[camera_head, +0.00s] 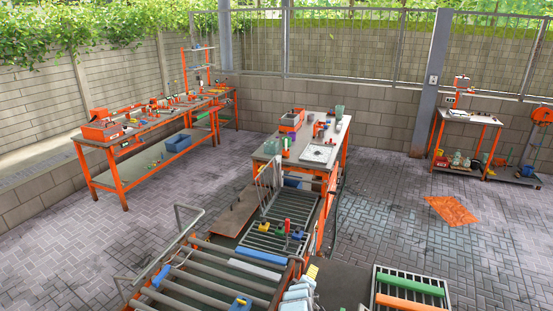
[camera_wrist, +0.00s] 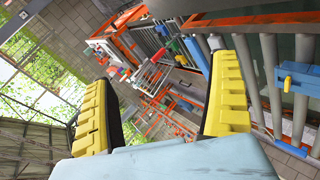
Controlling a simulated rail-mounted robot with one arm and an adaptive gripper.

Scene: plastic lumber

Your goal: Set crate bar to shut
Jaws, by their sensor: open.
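My gripper (camera_wrist: 161,72) shows in the wrist view, with its two yellow ridged fingers spread wide and nothing between them. A slatted grey crate (camera_head: 296,210) stands at the centre of the head view, in front of the workbench. A thin upright metal bar frame (camera_head: 269,176) rises at its far left side. I cannot tell for certain whether this frame is the crate bar, or whether it is open or shut. The crate's slats also show small in the wrist view (camera_wrist: 150,76), beyond the fingers and apart from them.
A roller conveyor (camera_head: 215,272) with a blue block (camera_head: 240,304) lies in front. A slatted rack (camera_head: 378,275) with green and orange planks stands at right. A workbench (camera_head: 322,154) stands behind the crate, another bench (camera_head: 130,143) at left.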

